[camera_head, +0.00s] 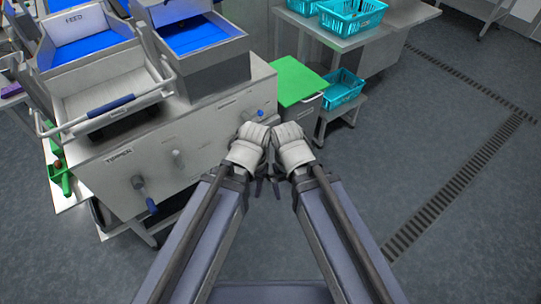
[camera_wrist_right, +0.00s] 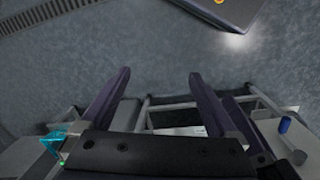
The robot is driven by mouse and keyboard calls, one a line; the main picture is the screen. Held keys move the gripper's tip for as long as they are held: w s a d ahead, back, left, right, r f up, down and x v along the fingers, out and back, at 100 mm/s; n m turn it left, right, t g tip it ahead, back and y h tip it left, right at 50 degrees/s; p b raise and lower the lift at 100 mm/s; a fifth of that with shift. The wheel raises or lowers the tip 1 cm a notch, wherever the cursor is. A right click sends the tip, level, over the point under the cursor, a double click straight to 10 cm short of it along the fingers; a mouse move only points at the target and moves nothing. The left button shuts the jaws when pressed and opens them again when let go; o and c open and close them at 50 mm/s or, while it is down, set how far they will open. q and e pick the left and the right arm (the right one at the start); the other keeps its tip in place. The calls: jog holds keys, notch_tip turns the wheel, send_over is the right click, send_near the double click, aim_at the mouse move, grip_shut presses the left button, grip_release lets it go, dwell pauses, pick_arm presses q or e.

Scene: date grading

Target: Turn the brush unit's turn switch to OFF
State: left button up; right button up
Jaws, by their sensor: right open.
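The grey machine (camera_head: 200,130) stands at left with a front panel marked TIPPER. The right gripper's fingers (camera_wrist_right: 155,75) are spread and empty. The left fingers are too small to judge.
A green-topped cabinet (camera_head: 297,80) stands right of the machine. Teal crates (camera_head: 350,17) sit on a bench, and another teal crate (camera_head: 342,90) stands lower. A blue-lined tray (camera_head: 200,38) tops the machine. The floor at right is clear, with a drain grate (camera_head: 450,190).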

notch_tip(320, 180, down, 24)
jog(key=w+d+b, duration=0.1)
jog(key=d+b, duration=0.1)
jog(key=b, duration=1.9)
jog(key=w+d+f+m+t+y+b, duration=0.2)
jog(key=w+d+f+m+b, duration=0.25)
jog(key=w+f+b, duration=0.45)
jog(key=w+a+r+m+t+y+b, duration=0.1)
jog(key=w+a+r+m+t+y, duration=0.2)
jog(key=w+m, duration=0.55)
jog(key=w+a+r+m+t+y+b, duration=0.1)
jog(key=w+a+r+m+t+y, duration=0.2)
jog(key=w+m, duration=0.55)
jog(key=w+a+r+m+t+y+b, duration=0.1)
jog(key=w+a+r+m+t, duration=0.15)
jog(key=w+r+m, duration=0.6)
jog(key=w+a+f+m+b, duration=0.2)
jog(key=w+a+f, duration=0.1)
jog(key=f, duration=0.3)
jog(key=shift+w+a+f+m+b, duration=0.3)
jog(key=shift+a+f+b, duration=0.1)
